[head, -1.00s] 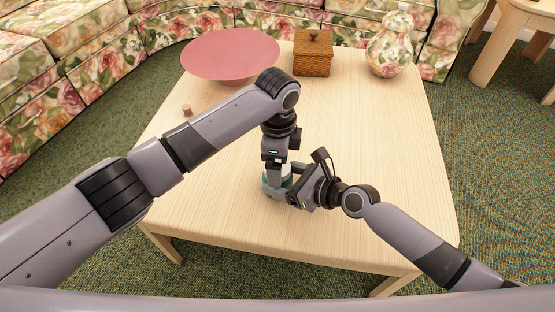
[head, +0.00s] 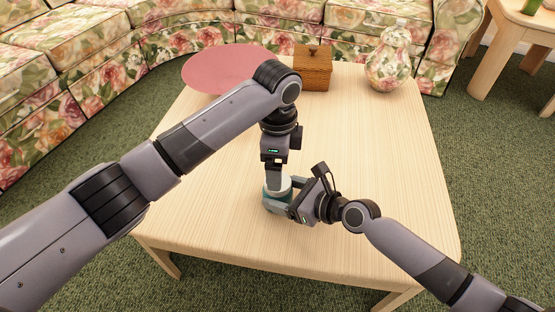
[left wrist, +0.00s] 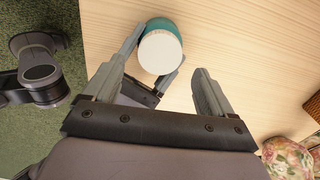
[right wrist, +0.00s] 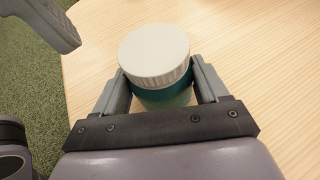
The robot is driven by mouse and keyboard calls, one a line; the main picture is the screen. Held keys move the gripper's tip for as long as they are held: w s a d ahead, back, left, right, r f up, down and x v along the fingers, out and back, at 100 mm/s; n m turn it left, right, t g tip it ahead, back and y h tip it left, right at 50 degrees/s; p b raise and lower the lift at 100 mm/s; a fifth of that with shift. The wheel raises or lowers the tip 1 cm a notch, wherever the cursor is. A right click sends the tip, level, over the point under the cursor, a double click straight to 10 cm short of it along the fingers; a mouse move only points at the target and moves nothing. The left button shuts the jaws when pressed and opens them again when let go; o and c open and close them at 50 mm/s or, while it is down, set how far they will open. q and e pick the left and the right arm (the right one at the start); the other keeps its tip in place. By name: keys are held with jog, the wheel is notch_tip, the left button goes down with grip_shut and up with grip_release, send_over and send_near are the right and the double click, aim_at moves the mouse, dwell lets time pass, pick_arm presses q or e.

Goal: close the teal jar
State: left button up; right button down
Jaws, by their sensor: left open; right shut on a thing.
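The teal jar (head: 268,194) stands upright near the middle front of the table; it also shows in the right wrist view (right wrist: 162,97). A white ribbed lid (right wrist: 155,52) sits on its top. I cannot tell whether the lid is screwed tight. My right gripper (right wrist: 163,88) is shut on the jar's body, one finger at each side, below the lid. My left gripper (head: 274,178) is open just above and beside the lid. In the left wrist view the lid (left wrist: 160,52) lies near the left finger, apart from the right finger.
A pale wooden table (head: 370,190) bears everything. The table's right half is clear. Floral sofas (head: 70,65) surround the back.

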pick_arm(q)
jog(key=n, duration=0.3)
jog(key=shift+d+r, duration=0.1)
jog(key=shift+r, duration=0.3)
jog(key=n, duration=0.2)
jog(key=r+n, duration=0.1)
jog(key=n, duration=0.1)
jog(key=shift+n, duration=0.4)
jog(key=n, duration=0.3)
jog(key=shift+r, duration=0.4)
jog(key=n, duration=0.2)
jog(key=r+n, duration=0.1)
jog(key=n, duration=0.1)
jog(key=shift+f, duration=0.1)
jog(key=shift+f, duration=4)
